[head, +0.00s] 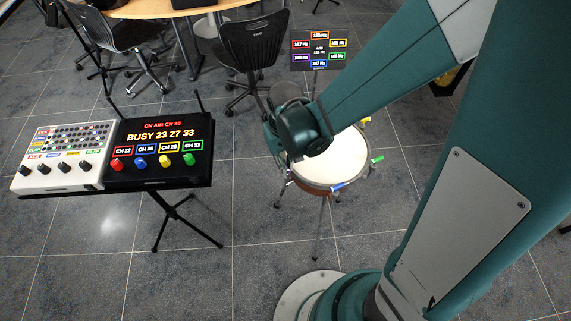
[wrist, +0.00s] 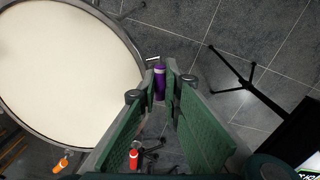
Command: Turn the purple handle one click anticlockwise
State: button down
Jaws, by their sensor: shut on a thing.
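The purple handle (wrist: 159,84) stands at the rim of the drum (wrist: 65,60) in the wrist view. My gripper (wrist: 160,88) has its two fingers on either side of the handle, shut on it. In the head view the drum (head: 328,173) stands on its stand, and my arm hides the purple handle and the gripper there. Other handles sit round the rim: a red one (wrist: 134,158) and an orange one (wrist: 61,164) in the wrist view, a green one (head: 377,160) and a blue one (head: 338,187) in the head view.
A display panel (head: 319,50) with coloured Hz labels stands behind the drum. A black console (head: 160,172) and a white mixer (head: 48,185) rest on a stand at left. A black chair (head: 253,45) is behind. Tiled floor between is clear.

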jog(key=shift+s+d, duration=0.1)
jog(key=c, duration=2.4)
grip_release()
jog(key=shift+r, duration=0.2)
jog(key=shift+r, duration=5.8)
jog(key=shift+c, duration=0.8)
